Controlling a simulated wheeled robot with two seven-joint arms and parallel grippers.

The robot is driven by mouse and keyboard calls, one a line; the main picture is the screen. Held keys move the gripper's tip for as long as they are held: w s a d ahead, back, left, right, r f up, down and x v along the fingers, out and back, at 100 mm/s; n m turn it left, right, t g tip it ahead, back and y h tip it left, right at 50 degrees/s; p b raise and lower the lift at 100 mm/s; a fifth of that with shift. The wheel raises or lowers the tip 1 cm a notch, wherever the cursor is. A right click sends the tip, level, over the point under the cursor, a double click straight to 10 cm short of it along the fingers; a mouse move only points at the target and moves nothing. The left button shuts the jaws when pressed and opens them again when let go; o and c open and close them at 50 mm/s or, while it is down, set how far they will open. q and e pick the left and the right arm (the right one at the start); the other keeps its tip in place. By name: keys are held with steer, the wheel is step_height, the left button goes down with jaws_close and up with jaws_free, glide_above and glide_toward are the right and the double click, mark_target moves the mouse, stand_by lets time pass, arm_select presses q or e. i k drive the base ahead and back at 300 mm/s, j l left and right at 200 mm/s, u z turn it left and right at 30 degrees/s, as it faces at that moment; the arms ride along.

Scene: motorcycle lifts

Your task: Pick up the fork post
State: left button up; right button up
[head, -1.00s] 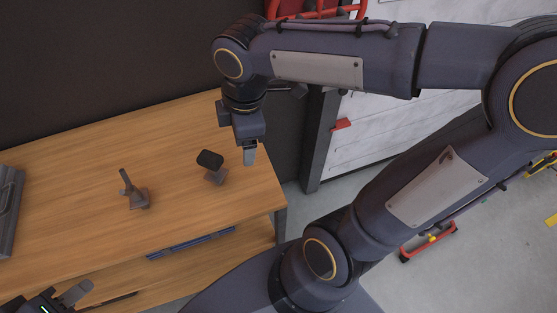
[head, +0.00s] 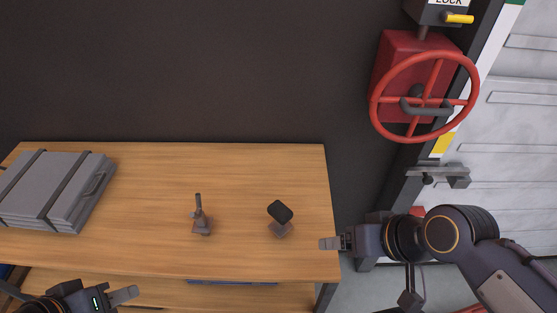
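Two small stands are on the wooden workbench (head: 130,255). The left one, a thin upright post (head: 200,215) on a square brown-grey base, looks most like the fork post. The other carries a dark rounded pad (head: 280,211) on a similar base. My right gripper (head: 330,243) is at the bench's right edge, pointing left, to the right of the padded stand and apart from it. My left gripper (head: 125,295) is at the lower left, pointing right, in front of and left of the post. Neither shows anything held; the finger gaps cannot be made out.
A grey strapped case (head: 50,190) lies at the bench's left end. A red box with a red handwheel (head: 425,97) is on the right, below a yellow-handled lock box (head: 440,12). A dark wall (head: 180,70) rises behind. The bench between case and post is clear.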

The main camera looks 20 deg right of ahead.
mark_target(203, 224)
steer(key=i+j+z, duration=0.1)
steer(key=j, duration=0.65)
steer(key=i+j+z, duration=0.1)
steer(key=j, duration=0.65)
steer(key=i+j+z, duration=0.1)
steer(key=j, duration=0.65)
